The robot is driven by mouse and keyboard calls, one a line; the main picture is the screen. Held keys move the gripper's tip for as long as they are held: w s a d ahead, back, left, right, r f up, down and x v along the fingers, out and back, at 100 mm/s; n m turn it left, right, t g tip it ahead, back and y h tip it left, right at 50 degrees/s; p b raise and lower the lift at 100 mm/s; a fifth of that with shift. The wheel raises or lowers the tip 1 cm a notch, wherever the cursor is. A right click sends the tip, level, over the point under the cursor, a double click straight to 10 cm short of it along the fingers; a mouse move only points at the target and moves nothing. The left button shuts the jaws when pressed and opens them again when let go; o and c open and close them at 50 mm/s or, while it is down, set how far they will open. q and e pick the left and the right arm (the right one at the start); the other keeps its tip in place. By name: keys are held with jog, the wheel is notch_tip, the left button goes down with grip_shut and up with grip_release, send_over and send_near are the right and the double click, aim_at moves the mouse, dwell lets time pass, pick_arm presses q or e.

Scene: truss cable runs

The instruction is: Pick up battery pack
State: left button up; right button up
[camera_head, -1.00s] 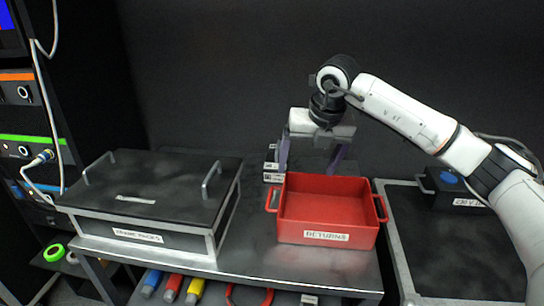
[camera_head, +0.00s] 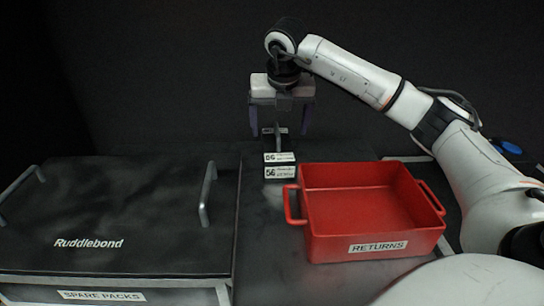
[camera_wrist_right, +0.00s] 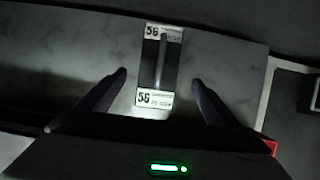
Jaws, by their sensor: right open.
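The battery pack (camera_head: 280,172) is a dark box with white "56" labels and a raised handle. It stands on the dark bench top behind and left of the red tray. In the right wrist view the pack (camera_wrist_right: 148,75) lies between the two fingers, labelled at both ends, with its handle running along its length. My right gripper (camera_head: 280,130) points down over the pack with its fingers spread to either side. In the wrist view the gripper (camera_wrist_right: 159,78) is open and empty, with gaps between fingers and pack. My left gripper is not in view.
The red RETURNS tray (camera_head: 378,247) stands close to the pack's right. The closed black SPARE PACKS case (camera_head: 140,262), with two metal handles, fills the left. A blue-topped object (camera_head: 508,146) is at the far right, partly behind my arm. A dark wall stands behind.

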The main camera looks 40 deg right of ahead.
jog(key=shift+x, duration=1.2)
jog(key=x, duration=0.6)
jog(key=shift+w+r, duration=0.1)
jog(key=shift+w, duration=0.1)
jog(key=c, duration=2)
jog(key=shift+w+r, duration=0.1)
jog(key=shift+r, duration=0.1)
jog(key=shift+c, duration=0.7)
